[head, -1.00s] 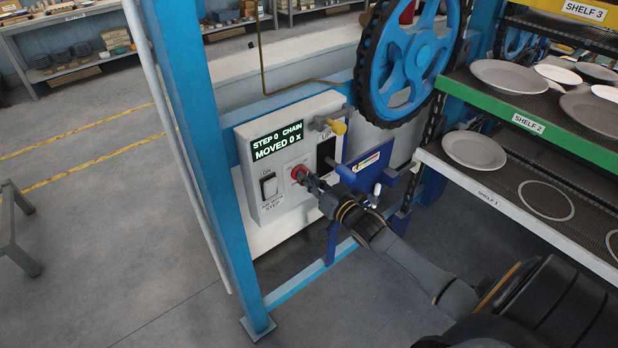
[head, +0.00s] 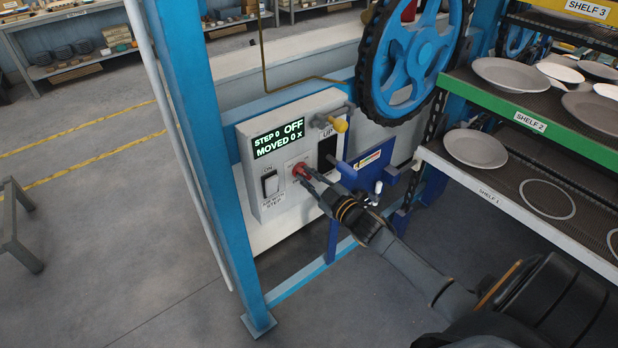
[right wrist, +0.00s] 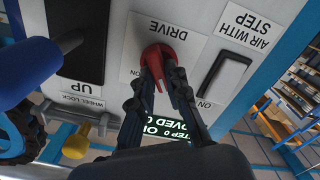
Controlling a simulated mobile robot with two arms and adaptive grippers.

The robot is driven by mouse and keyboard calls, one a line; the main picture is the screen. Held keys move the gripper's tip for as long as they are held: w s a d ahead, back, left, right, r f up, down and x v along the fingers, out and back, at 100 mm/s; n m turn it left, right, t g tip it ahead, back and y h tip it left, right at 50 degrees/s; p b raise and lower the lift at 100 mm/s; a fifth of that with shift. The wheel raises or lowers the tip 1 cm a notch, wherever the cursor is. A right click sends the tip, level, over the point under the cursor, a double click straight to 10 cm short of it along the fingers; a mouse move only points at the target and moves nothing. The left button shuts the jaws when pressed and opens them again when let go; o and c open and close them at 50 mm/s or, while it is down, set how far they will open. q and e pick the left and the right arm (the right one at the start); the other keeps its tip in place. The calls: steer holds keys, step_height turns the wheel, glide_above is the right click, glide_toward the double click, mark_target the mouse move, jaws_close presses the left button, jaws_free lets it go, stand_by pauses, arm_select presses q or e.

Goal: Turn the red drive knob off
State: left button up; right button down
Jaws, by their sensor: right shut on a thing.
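The red drive knob (head: 300,169) is on the white control panel (head: 262,207), below the display. In the right wrist view the knob (right wrist: 163,58) sits on a plate marked DRIVE and ON. My right gripper (head: 308,176) is shut on the knob, with both fingers (right wrist: 160,75) around its grip. The display (head: 279,139) reads STEP 0, OFF, MOVED 0 X. My left gripper is not in view.
A yellow-ended wheel lock (head: 338,124) sits above. A blue post (head: 200,150) stands left; shelves with plates (head: 475,149) stand right.

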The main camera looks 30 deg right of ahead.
steer(key=shift+f+n, duration=0.1)
steer(key=shift+n, duration=1)
steer(key=c, duration=1.3)
jaws_free()
steer(key=s, duration=1.2)
steer(key=shift+d, duration=0.4)
